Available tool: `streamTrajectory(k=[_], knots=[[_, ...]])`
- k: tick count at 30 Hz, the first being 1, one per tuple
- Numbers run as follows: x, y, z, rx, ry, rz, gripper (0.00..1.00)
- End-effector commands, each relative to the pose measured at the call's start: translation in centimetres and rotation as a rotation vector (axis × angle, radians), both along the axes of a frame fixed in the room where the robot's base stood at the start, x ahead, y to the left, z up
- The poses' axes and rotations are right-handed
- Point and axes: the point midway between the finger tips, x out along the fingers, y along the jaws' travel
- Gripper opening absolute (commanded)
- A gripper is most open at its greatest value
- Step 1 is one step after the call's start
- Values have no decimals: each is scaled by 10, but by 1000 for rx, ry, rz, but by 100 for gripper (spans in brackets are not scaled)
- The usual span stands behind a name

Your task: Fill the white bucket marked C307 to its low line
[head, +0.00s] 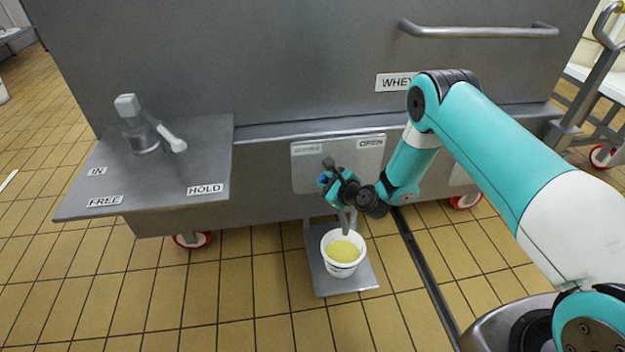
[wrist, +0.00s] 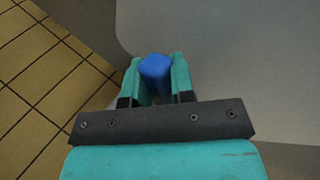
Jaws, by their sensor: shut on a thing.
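A white bucket (head: 342,269) stands upright on a low grey platform below the vat's outlet. Yellow liquid (head: 343,250) is inside it, with its surface below the rim. A dark mark on its front wall is too small to read, and I cannot make out a low line. My gripper (head: 327,181) is at the tap above the bucket. It is shut on a blue handle, which shows between the fingers in the wrist view (wrist: 156,68). A grey spout (head: 347,220) points down over the bucket. I cannot tell whether liquid is running.
A plate behind the tap bears an OPEN label (head: 370,142) at right and an unreadable one at left. The large grey vat (head: 270,70) has a partly hidden WHEY label. A side shelf (head: 150,185) marked IN, FREE and HOLD carries a lever fitting (head: 145,130). Tiled floor left is clear.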

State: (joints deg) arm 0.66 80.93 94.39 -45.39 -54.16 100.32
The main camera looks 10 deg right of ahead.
Motion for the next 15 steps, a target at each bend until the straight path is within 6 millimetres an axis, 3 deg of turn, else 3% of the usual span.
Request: streamTrajectory(k=[12,13,15], knots=[[1,-3,0,-17,-5,-3,0],[1,-3,0,-17,-4,-2,25],[1,-3,0,-17,-4,-2,41]])
